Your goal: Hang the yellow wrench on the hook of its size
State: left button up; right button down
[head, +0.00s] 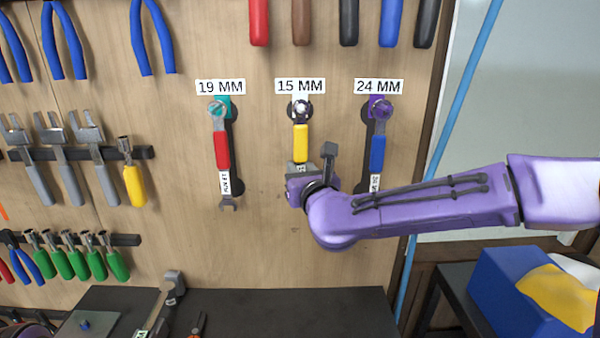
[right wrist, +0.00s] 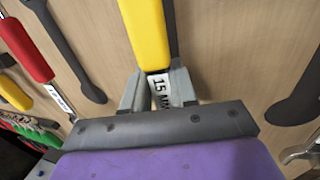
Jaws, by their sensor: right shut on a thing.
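The yellow wrench (head: 301,143) is upright against the pegboard under the 15 MM label (head: 300,86). Its ring end (head: 301,110) overlaps the hook there; I cannot tell whether the ring is seated on it. My right gripper (head: 300,172) is shut on the wrench's lower shank, below the yellow grip. In the right wrist view the fingers (right wrist: 158,88) close around the shank at its "15 MM" tag (right wrist: 161,90), with the yellow handle (right wrist: 146,30) above. The wrench's lower end is hidden by the gripper. My left gripper is not in view.
A red wrench (head: 222,150) hangs under 19 MM on the left, and a blue wrench (head: 377,152) under 24 MM on the right, partly behind my right arm. A dark bench (head: 270,310) lies below. A blue bin (head: 510,295) stands at lower right.

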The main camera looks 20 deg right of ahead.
dwell(0.4)
jog(key=c, duration=0.8)
grip_release()
jog(key=shift+s, duration=0.1)
